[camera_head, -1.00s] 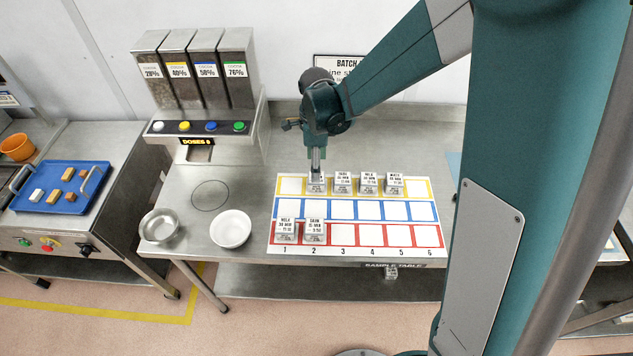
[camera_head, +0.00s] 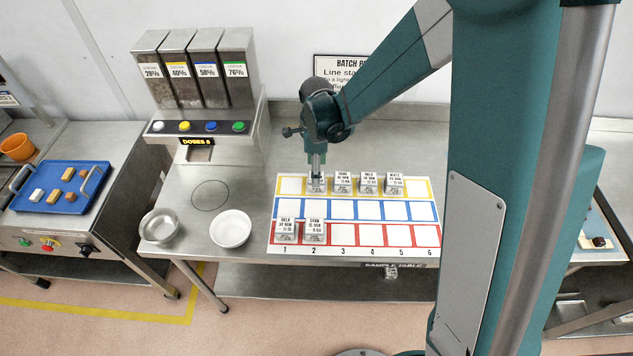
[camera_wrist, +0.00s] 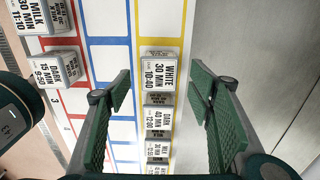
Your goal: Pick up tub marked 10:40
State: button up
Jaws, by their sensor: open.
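The tub marked 10:40 (camera_wrist: 166,76) is a small grey tub with a white lid label reading WHITE 30 MIN 10:40. In the wrist view it lies between my gripper's open fingers (camera_wrist: 163,88), with a gap on each side. In the head view this tub (camera_head: 316,187) stands in the yellow row, column 2, of the sample grid (camera_head: 340,210). My gripper (camera_head: 316,172) is right above it, pointing down, and partly hides it. Its label cannot be read there.
Beside it in the yellow row stands the tub marked 12:00 (camera_wrist: 157,118), with more tubs beyond. Two tubs (camera_head: 286,232) stand in the red row. The blue row is empty. A white bowl (camera_head: 231,229) and a metal bowl (camera_head: 160,227) are to the left.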

jog(key=shift+f, duration=2.55)
jog(key=c, duration=1)
